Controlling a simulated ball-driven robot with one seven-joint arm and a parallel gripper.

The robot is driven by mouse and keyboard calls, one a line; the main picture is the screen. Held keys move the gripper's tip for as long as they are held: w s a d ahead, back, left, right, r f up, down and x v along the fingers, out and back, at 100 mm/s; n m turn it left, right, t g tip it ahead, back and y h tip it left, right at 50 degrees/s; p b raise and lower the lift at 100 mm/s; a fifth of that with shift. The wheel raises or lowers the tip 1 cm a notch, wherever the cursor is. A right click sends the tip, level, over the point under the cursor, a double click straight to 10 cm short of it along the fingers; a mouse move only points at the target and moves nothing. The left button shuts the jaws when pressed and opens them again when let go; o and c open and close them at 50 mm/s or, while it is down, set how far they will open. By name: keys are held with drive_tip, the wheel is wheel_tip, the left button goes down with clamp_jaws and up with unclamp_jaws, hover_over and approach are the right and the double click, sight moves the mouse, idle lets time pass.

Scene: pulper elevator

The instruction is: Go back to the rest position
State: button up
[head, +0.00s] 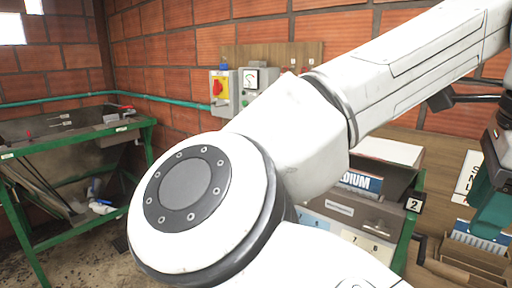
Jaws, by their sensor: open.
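My white arm (290,135) fills the middle of the head view. A large round joint with a dark bolted cap (187,188) is close to the camera. From there the arm rises to the upper right and leaves the picture at the edge. My gripper is not seen in this view. The arm hides part of the wall and of the bench behind it.
A green-framed sloping metal trough (75,150) stands at the left. A switch box with a red knob (219,92) hangs on the brick wall. Behind the arm at right is a grey cabinet (345,212) with a label. A wooden organiser (468,262) is at lower right.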

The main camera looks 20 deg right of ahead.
drive_tip(key=w+d+f+n+t+h, duration=0.1)
drive_tip(key=w+d+f+n+h, duration=0.6)
drive_tip(key=f+n, duration=0.25)
wheel_tip(320, 180, down, 14)
drive_tip(key=f+n+t, duration=0.1)
drive_tip(key=n+t, duration=0.1)
drive_tip(key=n, duration=0.6)
drive_tip(key=s+a+f+n+g+y, duration=0.1)
drive_tip(key=s+a+f+n+y, duration=0.1)
drive_tip(key=s+a+f, duration=0.3)
drive_tip(key=s+a+f+n+g+y, duration=0.1)
drive_tip(key=s+a+f+n+y, duration=0.2)
drive_tip(key=s+a+f+n, duration=0.2)
drive_tip(key=s+a+f+n+g+y, duration=0.2)
drive_tip(key=s+a+f, duration=0.3)
drive_tip(key=s+f, duration=0.4)
wheel_tip(320, 180, down, 6)
drive_tip(key=shift+s+a+f+n+y, duration=0.15)
drive_tip(key=shift+a+n+y, duration=0.2)
drive_tip(key=shift+n+y, duration=0.35)
